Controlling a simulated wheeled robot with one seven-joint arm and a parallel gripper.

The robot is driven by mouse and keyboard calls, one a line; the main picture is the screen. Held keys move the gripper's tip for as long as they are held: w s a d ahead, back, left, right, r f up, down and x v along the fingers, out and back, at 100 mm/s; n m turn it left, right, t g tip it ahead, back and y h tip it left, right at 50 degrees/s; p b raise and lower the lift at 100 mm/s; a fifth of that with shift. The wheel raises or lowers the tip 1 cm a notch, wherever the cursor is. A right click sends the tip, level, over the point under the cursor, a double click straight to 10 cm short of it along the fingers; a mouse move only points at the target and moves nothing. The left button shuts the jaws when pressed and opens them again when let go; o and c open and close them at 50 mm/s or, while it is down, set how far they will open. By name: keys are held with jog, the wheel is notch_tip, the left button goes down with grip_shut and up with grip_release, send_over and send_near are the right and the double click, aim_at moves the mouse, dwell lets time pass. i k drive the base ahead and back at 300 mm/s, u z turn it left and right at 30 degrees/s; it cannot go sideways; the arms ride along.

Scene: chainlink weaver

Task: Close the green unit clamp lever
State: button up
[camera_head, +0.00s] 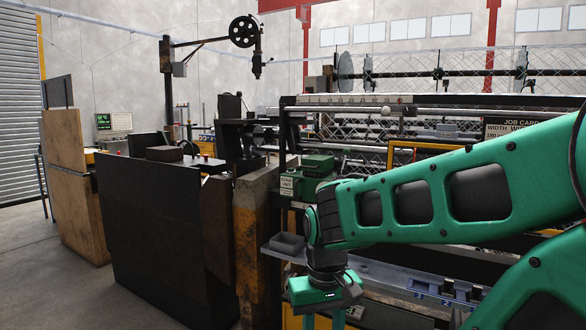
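A green unit (309,172) of blocky green housings sits on the machine near the middle of the picture. A small pale label (287,187) is on its left side; its text is too small to read surely. I cannot make out the clamp lever or its position; my arm covers the area right of the unit. My gripper (324,321) hangs at the bottom edge, below and in front of the green unit, apart from it. Two green fingers show with a gap between them.
A grey ledge (392,276) with a small grey tray (287,244) runs along the machine front. A blue block (446,290) sits on it at right. Dark panels (148,222) and a worn post (253,230) stand to the left. Open floor (42,275) lies far left.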

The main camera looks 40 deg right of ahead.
aim_at(346, 151)
jog(key=u, duration=1.2)
jog(key=k, duration=0.45)
jog(key=z, duration=2.45)
